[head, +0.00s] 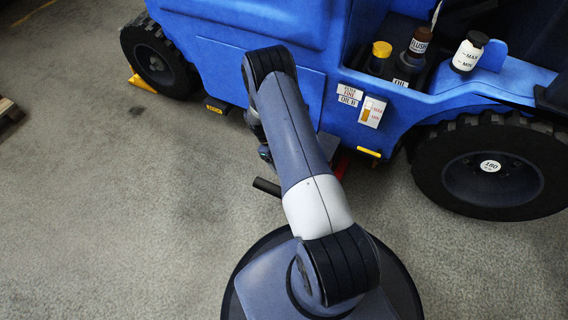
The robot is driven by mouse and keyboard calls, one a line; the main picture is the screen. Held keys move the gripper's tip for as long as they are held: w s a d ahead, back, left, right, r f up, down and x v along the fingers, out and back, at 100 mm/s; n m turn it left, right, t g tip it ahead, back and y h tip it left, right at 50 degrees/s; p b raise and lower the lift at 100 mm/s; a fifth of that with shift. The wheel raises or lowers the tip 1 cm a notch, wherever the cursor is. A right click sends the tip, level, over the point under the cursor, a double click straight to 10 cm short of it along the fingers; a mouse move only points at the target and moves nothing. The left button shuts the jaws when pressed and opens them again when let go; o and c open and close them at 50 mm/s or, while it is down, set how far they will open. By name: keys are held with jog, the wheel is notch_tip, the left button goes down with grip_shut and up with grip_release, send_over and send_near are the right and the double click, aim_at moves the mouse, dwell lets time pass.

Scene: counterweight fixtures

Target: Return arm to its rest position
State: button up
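My arm (303,137) reaches forward from my base at the bottom, up to an elbow in front of the blue vehicle's side. Beyond the elbow it folds down, and part of the wrist (264,153) shows left of the upper link. My gripper is mostly or wholly hidden behind this link, so I cannot make out its fingers or whether it holds anything. A short dark cylinder (267,187) sticks out left of the link; I cannot tell what it belongs to. A red piece (342,165) shows to the right.
The blue vehicle (230,50) fills the top, with black wheels at left (158,62) and right (490,165). A yellow chock (141,84) sits by the left wheel.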

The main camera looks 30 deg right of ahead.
dwell(0.4)
jog(key=b+x, duration=0.4)
jog(key=x, duration=0.6)
jog(key=shift+f, duration=0.35)
jog(key=shift+r, duration=0.1)
